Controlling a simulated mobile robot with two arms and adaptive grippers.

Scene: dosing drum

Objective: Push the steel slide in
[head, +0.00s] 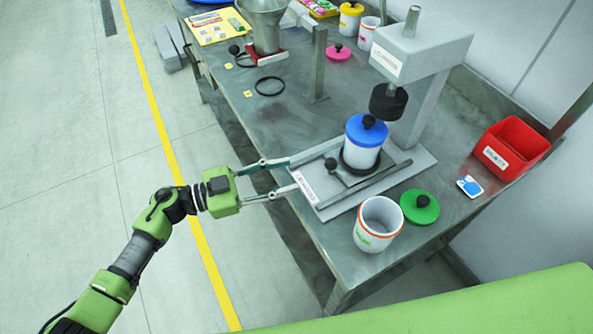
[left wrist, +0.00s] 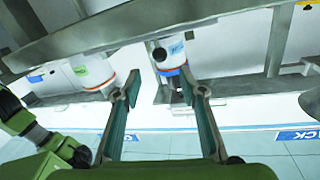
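The steel slide (head: 348,184) lies on the grey base of a press (head: 425,45) at the table's front edge. A black ball knob (head: 331,163) stands at its near left end. A white canister with a blue lid (head: 363,137) sits upright in a black ring on it, beside and below the press's black head (head: 388,102). My left gripper (head: 292,175) is open and empty, its fingertips at the near edge of the base, short of the knob. Whether they touch the base, I cannot tell. The open fingers (left wrist: 161,90) also show in the left wrist view. My right gripper is out of view.
An open white cup (head: 378,224) and a green lid (head: 419,206) stand right of the slide. A red bin (head: 511,147) is at the right edge. A steel post (head: 319,65) and a hopper (head: 264,25) stand farther back.

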